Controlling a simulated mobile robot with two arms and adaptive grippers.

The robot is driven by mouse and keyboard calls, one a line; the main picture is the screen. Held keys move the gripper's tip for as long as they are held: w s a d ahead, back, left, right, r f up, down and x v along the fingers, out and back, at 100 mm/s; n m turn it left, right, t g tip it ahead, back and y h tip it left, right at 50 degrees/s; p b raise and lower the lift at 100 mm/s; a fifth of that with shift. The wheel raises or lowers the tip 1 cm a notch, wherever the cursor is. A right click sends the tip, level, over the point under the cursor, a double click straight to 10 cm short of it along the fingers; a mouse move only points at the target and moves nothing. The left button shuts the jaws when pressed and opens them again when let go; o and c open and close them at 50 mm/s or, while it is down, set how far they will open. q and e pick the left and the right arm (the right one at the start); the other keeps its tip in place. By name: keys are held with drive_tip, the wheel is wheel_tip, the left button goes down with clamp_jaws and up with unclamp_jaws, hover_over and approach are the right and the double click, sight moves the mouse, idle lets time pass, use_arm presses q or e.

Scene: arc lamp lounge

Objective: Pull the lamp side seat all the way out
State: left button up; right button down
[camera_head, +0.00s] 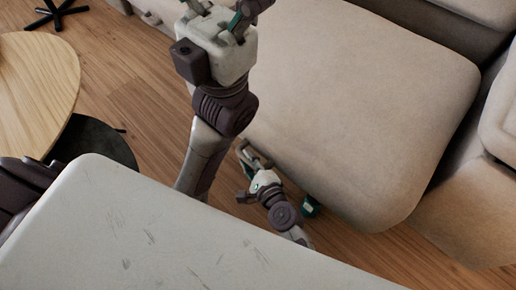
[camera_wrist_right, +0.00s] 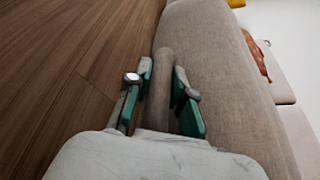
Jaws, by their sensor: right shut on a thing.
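The lamp side seat (camera_head: 350,110) is a wide beige cushion in the head view. It juts out over the wood floor, past the neighbouring sofa part. My right gripper (camera_head: 248,155) is low at the seat's front edge. In the right wrist view, its green-padded fingers (camera_wrist_right: 160,95) are shut on a rounded grey-brown bar (camera_wrist_right: 162,75) along the seat front (camera_wrist_right: 220,70). The exact grip contact is partly hidden. My left gripper (camera_head: 218,12) is higher up, left of the seat, with its fingers apart and nothing visible between them. Its tips are cut by the top edge.
A round wooden table (camera_head: 40,85) stands at the left, with a dark round base (camera_head: 100,142). A black star-shaped foot (camera_head: 57,13) is at the top left. Bare wood floor (camera_head: 135,100) lies between table and seat. More sofa (camera_head: 465,215) is at the right.

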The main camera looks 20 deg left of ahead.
drive_tip(key=shift+s+a+f, duration=0.15)
drive_tip(key=shift+s+a, duration=0.1)
drive_tip(key=shift+s, duration=0.35)
drive_tip(key=c, duration=1)
unclamp_jaws()
drive_tip(key=shift+s, duration=0.1)
drive_tip(key=v, duration=1.2)
